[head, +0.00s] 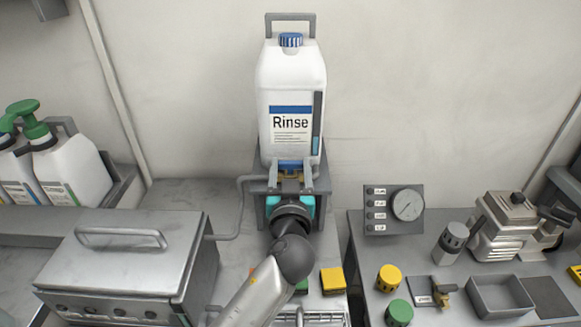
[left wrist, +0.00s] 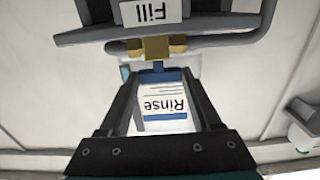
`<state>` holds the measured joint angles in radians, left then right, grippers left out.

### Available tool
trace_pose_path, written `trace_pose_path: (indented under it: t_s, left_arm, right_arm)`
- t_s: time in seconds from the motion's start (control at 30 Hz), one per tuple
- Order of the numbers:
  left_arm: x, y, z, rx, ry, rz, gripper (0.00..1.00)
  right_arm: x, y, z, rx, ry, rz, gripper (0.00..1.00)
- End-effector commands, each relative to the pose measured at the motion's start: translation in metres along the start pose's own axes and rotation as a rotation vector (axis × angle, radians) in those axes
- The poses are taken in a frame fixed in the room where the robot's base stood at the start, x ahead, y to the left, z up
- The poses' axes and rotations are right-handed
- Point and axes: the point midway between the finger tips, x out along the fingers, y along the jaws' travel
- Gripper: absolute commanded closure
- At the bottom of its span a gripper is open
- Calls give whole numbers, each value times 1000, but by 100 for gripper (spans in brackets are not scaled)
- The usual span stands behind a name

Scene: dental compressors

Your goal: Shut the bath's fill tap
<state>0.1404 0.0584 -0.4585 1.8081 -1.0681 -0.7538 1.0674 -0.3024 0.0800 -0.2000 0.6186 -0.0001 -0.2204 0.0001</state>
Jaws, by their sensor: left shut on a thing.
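The fill tap shows in the left wrist view as a brass body (left wrist: 155,48) with a blue handle (left wrist: 158,67), below a "Fill" label (left wrist: 155,12). In the head view the tap's brass (head: 291,176) is mostly hidden by my left gripper (head: 290,170). My left gripper is at the tap with its fingers on either side of the blue handle, shut on it; the exact contact is hard to see. The bath (head: 125,255) is a grey metal box with a lid handle at the left. My right gripper is out of view.
A white "Rinse" canister (head: 291,95) stands directly behind the tap. A grey pipe (head: 240,205) runs between the tap's stand and the bath. A yellow block (head: 332,280) lies right of my arm. A gauge panel (head: 393,209) and a grey tray (head: 500,296) are on the right bench.

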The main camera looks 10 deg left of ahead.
Motion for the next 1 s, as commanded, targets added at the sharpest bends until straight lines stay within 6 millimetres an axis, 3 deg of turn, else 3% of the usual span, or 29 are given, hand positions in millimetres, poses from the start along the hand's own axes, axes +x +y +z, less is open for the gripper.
trace_pose_path:
  t_s: [0.1,0.57,1.0]
  left_arm:
    - [0,0,0,0,1,0,91]
    - [1,-3,-1,4,-3,126,91]
    - [4,-10,-4,13,-1,519,91]
  right_arm:
    - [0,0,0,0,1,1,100]
    - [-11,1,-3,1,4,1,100]
    - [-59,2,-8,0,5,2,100]
